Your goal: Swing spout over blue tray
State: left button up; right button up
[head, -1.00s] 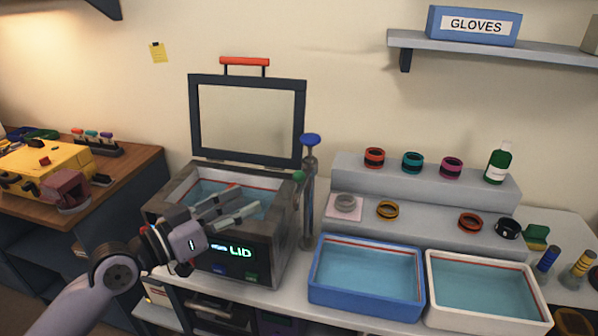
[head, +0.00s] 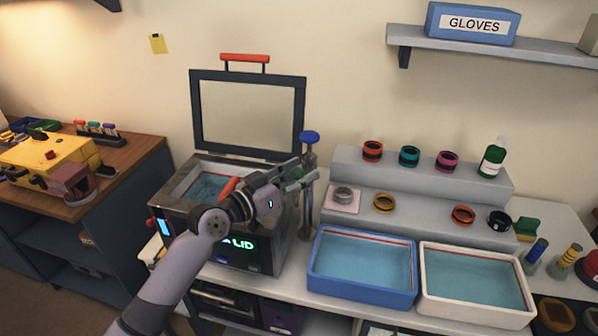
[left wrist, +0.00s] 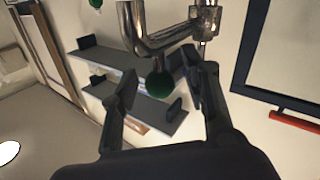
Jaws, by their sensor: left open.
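The spout is a metal post (head: 308,210) with a blue knob (head: 309,137) on top, standing between the heated bath and the blue tray (head: 360,293). In the left wrist view the shiny bent spout pipe (left wrist: 143,35) and a green ball knob (left wrist: 160,87) show close up. My left gripper (head: 305,172) is open at the post. In the wrist view the green knob appears between the open fingers; I cannot tell whether they touch it. In the head view the gripper hides the green knob. The blue tray holds bluish liquid. My right gripper is not in view.
The bath (head: 285,250) has its framed lid (head: 198,110) upright and a lit "LID" display. A white tray (head: 475,315) stands right of the blue tray. Behind them a stepped grey stand (head: 410,215) holds several coloured rings and a green bottle (head: 492,160).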

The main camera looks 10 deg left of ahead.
pick_arm(q)
grip_shut()
dwell(0.5)
dwell(0.3)
